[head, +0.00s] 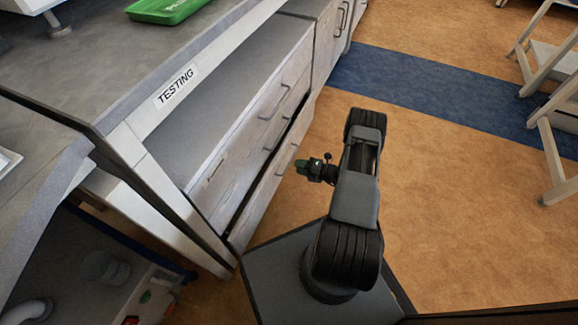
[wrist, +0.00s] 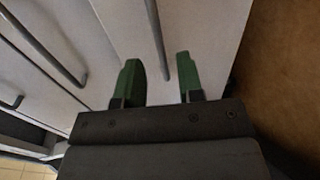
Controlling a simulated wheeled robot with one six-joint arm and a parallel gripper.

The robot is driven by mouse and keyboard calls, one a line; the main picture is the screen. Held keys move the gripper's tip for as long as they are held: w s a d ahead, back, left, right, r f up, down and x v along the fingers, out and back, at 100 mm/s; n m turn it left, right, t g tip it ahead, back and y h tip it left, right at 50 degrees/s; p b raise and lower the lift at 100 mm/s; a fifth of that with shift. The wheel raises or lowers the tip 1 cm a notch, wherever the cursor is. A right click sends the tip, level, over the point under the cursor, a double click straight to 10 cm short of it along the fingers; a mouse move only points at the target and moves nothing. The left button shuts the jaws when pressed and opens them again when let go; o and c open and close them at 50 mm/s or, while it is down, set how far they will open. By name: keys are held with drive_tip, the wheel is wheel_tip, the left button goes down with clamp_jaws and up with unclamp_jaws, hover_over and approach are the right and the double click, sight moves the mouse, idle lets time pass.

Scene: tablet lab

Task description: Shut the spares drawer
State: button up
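The bottom drawer (head: 252,207) of the grey cabinet under the testing bench stands out a little, with a dark gap above its front. No spares label can be read, so I cannot confirm its name from the pictures. My gripper (head: 305,168) is in front of this drawer's face, to the right of it. In the wrist view my gripper (wrist: 160,82) has its two green fingers apart with nothing gripped. A dark bar handle (wrist: 157,40) on a pale drawer front (wrist: 205,40) shows between the fingertips; I cannot tell whether they touch it.
Upper drawers (head: 265,115) look closed and have bar handles. The bench (head: 85,65) with the TESTING label overhangs on the left, holding a green tray (head: 165,8). The orange floor (head: 450,190) is clear to the right, with a pale frame (head: 548,150) at far right.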

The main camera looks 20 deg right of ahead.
sight(289, 164)
drive_tip(key=shift+b+x, duration=0.65)
drive_tip(key=shift+x, duration=2.1)
drive_tip(key=shift+c, duration=0.2)
clamp_jaws()
